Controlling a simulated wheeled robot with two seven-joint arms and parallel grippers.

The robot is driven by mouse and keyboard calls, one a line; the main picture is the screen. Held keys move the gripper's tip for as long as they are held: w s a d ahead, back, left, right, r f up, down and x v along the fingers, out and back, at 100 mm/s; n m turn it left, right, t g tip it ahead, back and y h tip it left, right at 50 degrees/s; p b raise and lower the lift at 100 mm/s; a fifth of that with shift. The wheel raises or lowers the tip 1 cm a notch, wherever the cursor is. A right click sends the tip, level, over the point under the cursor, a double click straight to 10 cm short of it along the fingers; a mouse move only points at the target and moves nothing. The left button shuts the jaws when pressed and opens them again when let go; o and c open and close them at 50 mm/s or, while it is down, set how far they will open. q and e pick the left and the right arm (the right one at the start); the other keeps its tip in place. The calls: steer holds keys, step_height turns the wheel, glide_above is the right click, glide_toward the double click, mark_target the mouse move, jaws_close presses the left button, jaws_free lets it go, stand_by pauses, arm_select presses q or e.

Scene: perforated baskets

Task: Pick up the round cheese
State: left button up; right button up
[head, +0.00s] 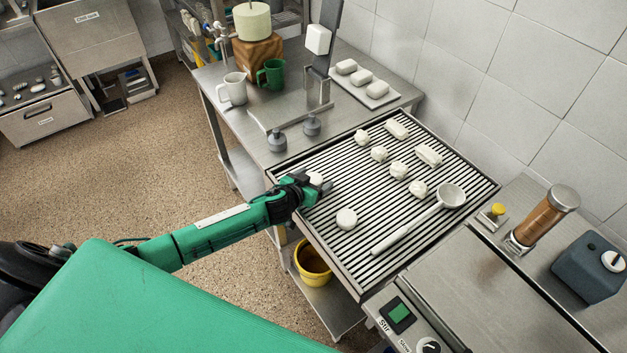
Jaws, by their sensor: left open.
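A round, flat white cheese (346,218) lies on the slatted rack (380,262), near its left edge. My left gripper (316,188) is open over the rack's left corner, up and to the left of that cheese and apart from it. Another small white piece (316,178) shows right at the gripper's fingers, partly hidden by them; I cannot tell whether it lies between them. Several knotted or lumpy white cheeses (399,170) and two oblong ones (428,155) lie farther back on the rack. My right gripper is not in view.
A skimmer ladle (450,197) lies across the rack's right part. Behind stand a steel press or scale (318,85), a white jug (234,88), a green mug (270,73) and a tray of white cheeses (362,80). A yellow bucket (311,265) sits below.

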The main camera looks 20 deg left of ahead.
arm_select(q)
steer(key=c, duration=1)
steer(key=shift+c, duration=0.4)
steer(key=shift+r, duration=0.1)
